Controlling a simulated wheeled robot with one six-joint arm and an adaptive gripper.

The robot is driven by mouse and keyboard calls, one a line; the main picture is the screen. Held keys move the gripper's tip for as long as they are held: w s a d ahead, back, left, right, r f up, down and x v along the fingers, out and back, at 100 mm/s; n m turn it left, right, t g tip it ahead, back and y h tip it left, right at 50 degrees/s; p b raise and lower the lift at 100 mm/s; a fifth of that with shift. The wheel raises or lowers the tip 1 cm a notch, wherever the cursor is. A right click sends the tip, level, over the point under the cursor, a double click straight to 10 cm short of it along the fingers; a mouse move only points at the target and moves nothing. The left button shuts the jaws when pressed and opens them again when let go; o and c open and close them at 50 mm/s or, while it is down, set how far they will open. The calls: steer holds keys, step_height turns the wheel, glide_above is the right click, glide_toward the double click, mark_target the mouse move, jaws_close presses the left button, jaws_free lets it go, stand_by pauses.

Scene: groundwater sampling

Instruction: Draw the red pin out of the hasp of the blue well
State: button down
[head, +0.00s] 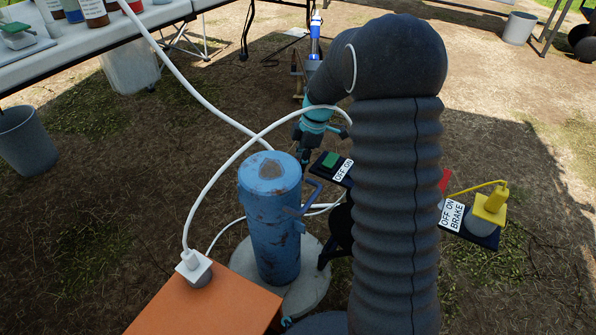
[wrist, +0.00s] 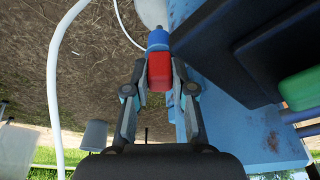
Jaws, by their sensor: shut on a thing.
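The blue well (head: 275,235) is an upright, rust-marked blue cylinder on a round pale pad in the head view. Its blue surface also fills the right of the wrist view (wrist: 265,130). My gripper (wrist: 159,75) is shut on the red pin (wrist: 159,71), with a finger on each side of its red head. A small blue cylindrical piece (wrist: 157,40) sits directly beyond the red head, in line with it; whether the pin's shank is inside it is hidden. In the head view my gripper is behind the well's top right edge, and the pin does not show.
A dark switch box with a green button (head: 331,160) stands close right of the well. A white cable (head: 222,185) loops past the well to a plug on an orange box (head: 215,305). A table of bottles is at upper left.

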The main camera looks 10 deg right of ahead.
steer(key=shift+r, duration=0.1)
steer(key=shift+a+r+p+v, duration=0.1)
steer(key=shift+a+p+v, duration=0.2)
steer(key=shift+p+v, duration=0.75)
steer(key=shift+a+r+p+v, duration=0.1)
steer(key=shift+a+p+v, duration=0.35)
steer(key=shift+v, duration=1.1)
steer(key=shift+a+r+p+v, duration=0.1)
steer(key=shift+a+p+v, duration=0.1)
steer(key=shift+p+v, duration=0.9)
steer(key=shift+r, duration=0.1)
